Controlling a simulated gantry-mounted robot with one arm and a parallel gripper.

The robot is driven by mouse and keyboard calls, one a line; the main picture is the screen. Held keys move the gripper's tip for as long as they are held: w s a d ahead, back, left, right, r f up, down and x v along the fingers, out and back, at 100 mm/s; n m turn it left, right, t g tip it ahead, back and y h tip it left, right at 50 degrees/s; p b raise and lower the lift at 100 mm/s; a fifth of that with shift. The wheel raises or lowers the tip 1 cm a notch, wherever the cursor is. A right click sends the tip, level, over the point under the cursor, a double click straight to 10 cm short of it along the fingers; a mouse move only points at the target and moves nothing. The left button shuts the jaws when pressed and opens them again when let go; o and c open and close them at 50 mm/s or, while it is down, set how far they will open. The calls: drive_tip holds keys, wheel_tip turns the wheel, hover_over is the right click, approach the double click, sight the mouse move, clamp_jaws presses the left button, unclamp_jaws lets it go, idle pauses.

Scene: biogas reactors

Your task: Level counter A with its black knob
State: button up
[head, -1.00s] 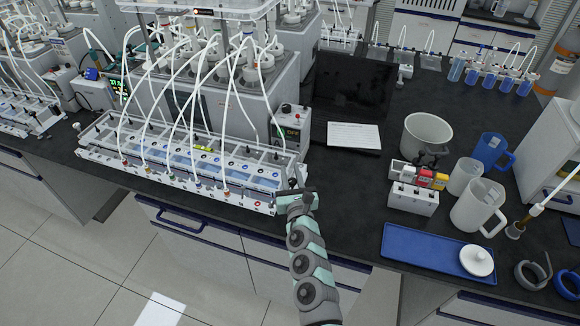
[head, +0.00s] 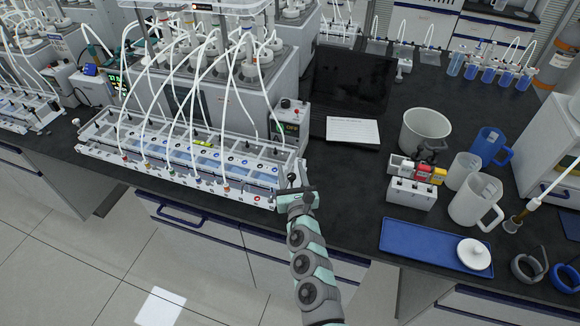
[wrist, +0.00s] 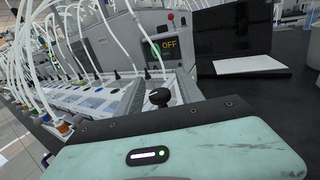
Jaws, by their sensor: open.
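The long white counter (head: 165,175) with several white tubes running into its cells stands at the bench's front edge, left of middle; I cannot read a letter on it. A small yellow-green piece (head: 203,143) shows on it. A black knob (wrist: 159,97) stands upright at its near right corner in the wrist view, just beyond my wrist housing. My gripper (head: 297,190) is at that right end in the head view, close to the knob.
A grey box with an OFF display (wrist: 170,45) stands behind the counter's right end. A laptop (head: 350,82) and a white card (head: 352,130) lie to the right. Farther right are a bottle rack (head: 412,192), jugs (head: 475,200) and a blue tray (head: 425,245).

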drive_tip(key=s+p, duration=0.4)
drive_tip(key=s, duration=0.5)
drive_tip(key=shift+s+d, duration=0.2)
drive_tip(key=shift+d, duration=0.25)
